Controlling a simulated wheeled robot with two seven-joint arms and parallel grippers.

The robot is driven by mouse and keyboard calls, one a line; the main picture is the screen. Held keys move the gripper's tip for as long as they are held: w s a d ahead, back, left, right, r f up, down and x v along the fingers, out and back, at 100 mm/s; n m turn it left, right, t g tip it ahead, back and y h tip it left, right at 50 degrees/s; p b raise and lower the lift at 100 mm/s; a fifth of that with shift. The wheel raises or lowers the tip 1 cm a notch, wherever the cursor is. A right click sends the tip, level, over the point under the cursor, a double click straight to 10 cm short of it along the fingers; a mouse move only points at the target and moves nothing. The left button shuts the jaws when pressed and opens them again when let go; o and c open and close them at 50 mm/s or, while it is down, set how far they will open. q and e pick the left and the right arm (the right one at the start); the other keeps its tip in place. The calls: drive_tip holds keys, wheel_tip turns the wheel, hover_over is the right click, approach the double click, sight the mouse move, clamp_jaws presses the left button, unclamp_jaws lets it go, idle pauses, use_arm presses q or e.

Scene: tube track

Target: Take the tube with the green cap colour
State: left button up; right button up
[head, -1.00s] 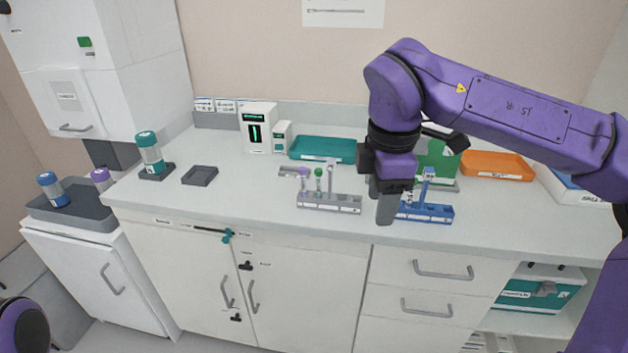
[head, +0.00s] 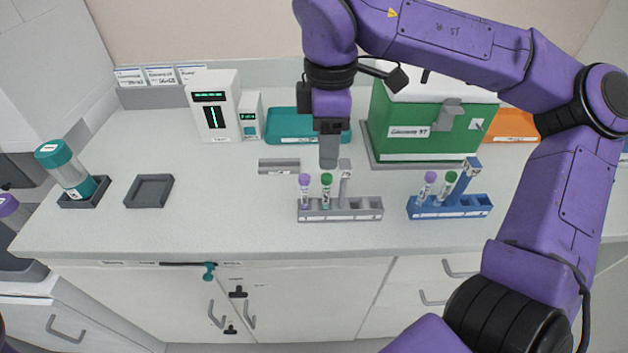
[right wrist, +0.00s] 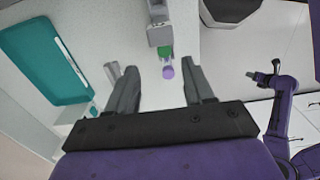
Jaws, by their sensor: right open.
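A green-capped tube (head: 326,191) stands upright in the grey rack (head: 345,214), just right of a purple-capped tube (head: 305,190). Another green-capped tube (head: 447,188) stands in the blue rack (head: 466,211), next to a purple-capped tube (head: 427,191). My right gripper (head: 328,162) is open, pointing down, and appears above and behind the green cap in the grey rack. In the right wrist view its two fingers (right wrist: 163,88) are apart and empty, with a green cap (right wrist: 165,51) and a purple cap (right wrist: 168,72) beyond them. My left gripper is out of view.
A green box (head: 430,125), a teal tray (head: 290,125) and an orange tray (head: 513,125) stand at the back. A small dark tray (head: 149,190) and a teal-lidded bottle (head: 68,170) are at left. The counter's front strip is clear.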

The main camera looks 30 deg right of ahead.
sight(327, 176)
wheel_tip(327, 176, down, 8)
drive_tip(key=shift+s+a+r+p, duration=0.15)
drive_tip(key=shift+p, duration=0.65)
drive_tip(key=shift+s, duration=0.25)
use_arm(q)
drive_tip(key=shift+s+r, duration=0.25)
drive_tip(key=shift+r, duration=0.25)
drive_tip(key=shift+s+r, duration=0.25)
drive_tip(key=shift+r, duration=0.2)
use_arm(e)
drive_tip(key=shift+w, duration=0.1)
drive_tip(key=c, duration=0.9)
